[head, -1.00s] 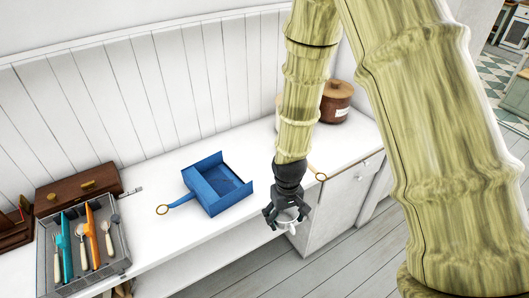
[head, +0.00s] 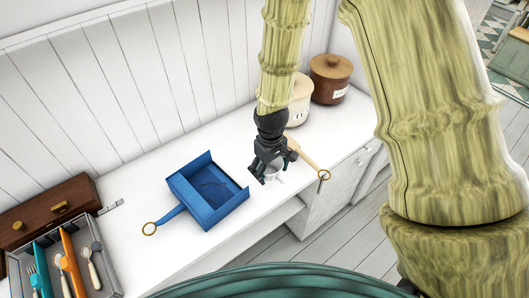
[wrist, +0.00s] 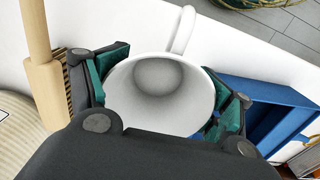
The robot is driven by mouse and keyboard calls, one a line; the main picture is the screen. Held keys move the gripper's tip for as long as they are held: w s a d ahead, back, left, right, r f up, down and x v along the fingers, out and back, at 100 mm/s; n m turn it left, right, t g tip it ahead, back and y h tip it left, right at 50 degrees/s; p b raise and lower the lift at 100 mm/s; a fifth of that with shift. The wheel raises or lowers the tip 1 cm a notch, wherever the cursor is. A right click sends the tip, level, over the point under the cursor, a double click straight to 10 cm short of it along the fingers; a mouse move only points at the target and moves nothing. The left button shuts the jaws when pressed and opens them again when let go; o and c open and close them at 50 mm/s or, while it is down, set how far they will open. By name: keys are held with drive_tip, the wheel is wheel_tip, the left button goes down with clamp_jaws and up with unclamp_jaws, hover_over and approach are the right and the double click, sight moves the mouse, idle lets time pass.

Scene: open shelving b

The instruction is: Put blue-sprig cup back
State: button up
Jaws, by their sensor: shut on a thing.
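My gripper (head: 270,170) is shut on a white cup (head: 274,173). The cup shows in the wrist view (wrist: 158,92) between the teal finger pads, with its opening facing the camera and its handle pointing away at the top. Its inside is empty. No blue sprig shows on the parts I can see. In the head view the gripper and cup are over the white counter (head: 150,262), near its front edge, right of the blue dustpan. I cannot tell whether the cup touches the counter.
The blue dustpan (head: 207,192) lies left of the gripper. A wooden-handled brush (head: 306,157) lies close on the right. Two lidded canisters, cream (head: 298,103) and brown (head: 329,80), stand behind. A cutlery tray (head: 103,282) and wooden box (head: 50,211) are at the left.

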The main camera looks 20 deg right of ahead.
drive_tip(key=w+p, duration=0.1)
drive_tip(key=w, duration=0.2)
drive_tip(key=w+d+p, duration=0.1)
drive_tip(key=w, duration=0.5)
drive_tip(key=shift+d+f+p, duration=0.15)
drive_tip(key=shift+f+p, duration=0.2)
drive_tip(key=shift+p, duration=0.05)
drive_tip(key=shift+f+p, duration=0.8)
drive_tip(key=shift+f, duration=1.05)
drive_tip(key=shift+f, duration=0.1)
drive_tip(key=o, duration=1.2)
drive_tip(key=shift+c, duration=0.2)
wheel_tip(320, 180, up, 12)
drive_tip(key=b, duration=0.4)
